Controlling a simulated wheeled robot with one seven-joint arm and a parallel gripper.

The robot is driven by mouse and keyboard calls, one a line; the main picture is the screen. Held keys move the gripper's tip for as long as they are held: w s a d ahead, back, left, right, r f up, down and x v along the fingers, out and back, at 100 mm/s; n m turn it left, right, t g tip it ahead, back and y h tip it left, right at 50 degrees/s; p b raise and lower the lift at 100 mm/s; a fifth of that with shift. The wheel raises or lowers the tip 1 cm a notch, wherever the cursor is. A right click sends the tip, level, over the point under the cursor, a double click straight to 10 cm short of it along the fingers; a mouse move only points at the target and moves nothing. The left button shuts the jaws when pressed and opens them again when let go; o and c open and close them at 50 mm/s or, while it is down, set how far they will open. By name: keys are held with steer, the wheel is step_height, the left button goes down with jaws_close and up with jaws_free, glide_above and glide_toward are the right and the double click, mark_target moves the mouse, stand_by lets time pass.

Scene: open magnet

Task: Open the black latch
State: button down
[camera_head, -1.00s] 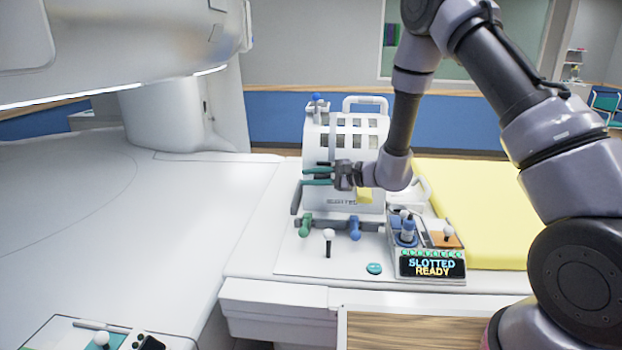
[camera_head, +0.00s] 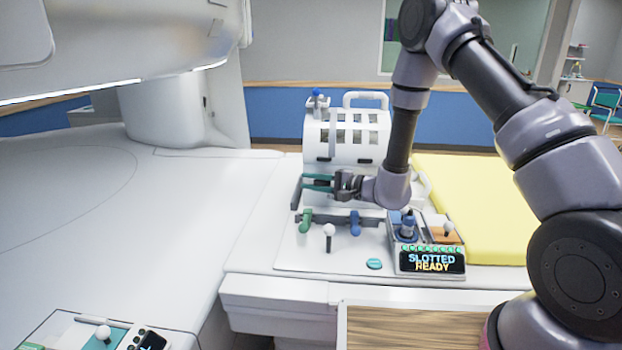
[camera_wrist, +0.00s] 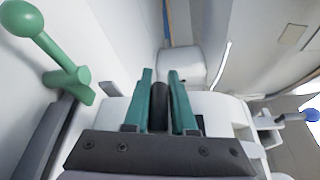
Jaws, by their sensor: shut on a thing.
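My gripper (camera_head: 306,183) is at the front left of the white slotted housing (camera_head: 345,153), its teal fingers pointing left. In the wrist view the fingers of my gripper (camera_wrist: 160,75) are shut around a black upright rounded piece, the black latch (camera_wrist: 159,93). Its lower part is hidden by the gripper body. In the head view the fingers mostly hide the held latch. Small black fittings (camera_head: 365,161) also show on the housing front above the gripper.
A green handle (camera_head: 306,221), a blue handle (camera_head: 355,223) and a white-knobbed lever (camera_head: 329,232) stand in front of the housing. A console (camera_head: 432,262) reading "SLOTTED READY" is at right. The green ball handle (camera_wrist: 22,17) is close at left in the wrist view.

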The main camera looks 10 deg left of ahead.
steer(key=shift+f+n+t+y, duration=0.3)
steer(key=shift+f+n, duration=0.15)
steer(key=shift+n, duration=0.25)
steer(key=c, duration=0.8)
jaws_free()
steer(key=shift+o, duration=0.2)
steer(key=shift+r, duration=0.15)
step_height(320, 180, up, 10)
steer(key=shift+f, duration=0.15)
